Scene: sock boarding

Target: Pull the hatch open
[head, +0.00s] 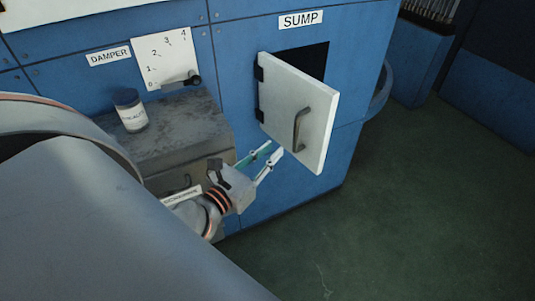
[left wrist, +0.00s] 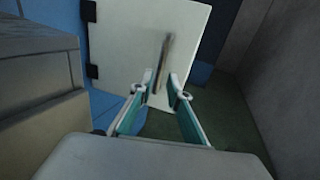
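The white hatch door (head: 310,107) under the SUMP label stands swung out from the blue wall on its left-side hinges. A dark opening (head: 310,58) shows behind it. Its bar handle (head: 300,130) is upright on the outer face. My left gripper (head: 272,151) is open and empty, just below and left of the handle in the head view. In the left wrist view the door (left wrist: 130,40) and handle (left wrist: 164,52) lie beyond my parted fingertips (left wrist: 160,82). Whether a fingertip touches the door cannot be told. My right gripper is not in view.
A grey cabinet (head: 170,132) left of the hatch carries a dark-lidded jar (head: 130,110). A damper lever (head: 190,80) with a numbered plate is on the wall above. Green floor (head: 410,210) to the right is clear.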

